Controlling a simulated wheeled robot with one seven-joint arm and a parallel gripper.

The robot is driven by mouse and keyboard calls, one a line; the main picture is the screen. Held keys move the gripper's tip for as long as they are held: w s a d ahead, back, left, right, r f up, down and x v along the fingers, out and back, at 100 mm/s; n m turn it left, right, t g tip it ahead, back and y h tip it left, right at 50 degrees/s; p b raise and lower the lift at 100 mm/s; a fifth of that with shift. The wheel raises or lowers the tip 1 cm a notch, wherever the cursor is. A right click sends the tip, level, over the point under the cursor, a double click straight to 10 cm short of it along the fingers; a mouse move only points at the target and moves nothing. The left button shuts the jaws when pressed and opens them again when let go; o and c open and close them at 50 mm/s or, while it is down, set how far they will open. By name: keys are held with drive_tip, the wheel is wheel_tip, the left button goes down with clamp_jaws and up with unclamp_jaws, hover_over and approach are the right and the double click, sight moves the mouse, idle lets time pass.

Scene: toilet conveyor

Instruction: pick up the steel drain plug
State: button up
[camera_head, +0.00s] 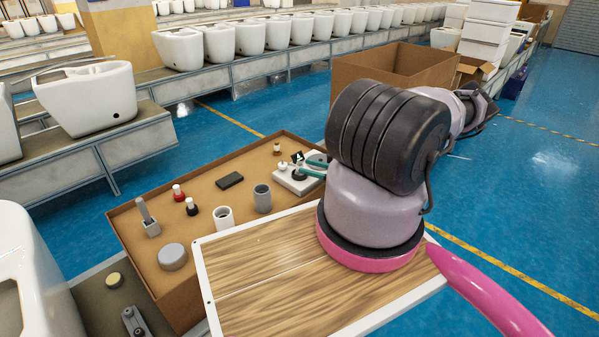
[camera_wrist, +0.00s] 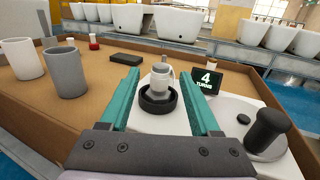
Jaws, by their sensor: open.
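A small pale metallic piece with a narrower top (camera_wrist: 161,80), which looks like the steel drain plug, stands upright at a black ring (camera_wrist: 158,105) on a white base (camera_wrist: 135,120). In the wrist view it appears between the two teal fingers of my gripper (camera_wrist: 159,66). The fingers are apart, one on each side in the picture, with no clear contact. In the head view my gripper (camera_head: 314,166) reaches from the right over the white base (camera_head: 302,187), and my arm hides part of that area.
A small display (camera_wrist: 206,80) reading "4 TURNS" and a black knob (camera_wrist: 267,130) are right of the ring. Grey (camera_wrist: 66,72) and white (camera_wrist: 22,58) cups and a black block (camera_wrist: 113,66) lie left. A brown tray wall (camera_head: 135,255) surrounds them. A wooden-topped board (camera_head: 270,285) lies in front.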

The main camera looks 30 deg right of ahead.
sight(299, 163)
drive_tip(key=x, duration=0.4)
drive_tip(key=shift+w, duration=0.1)
clamp_jaws()
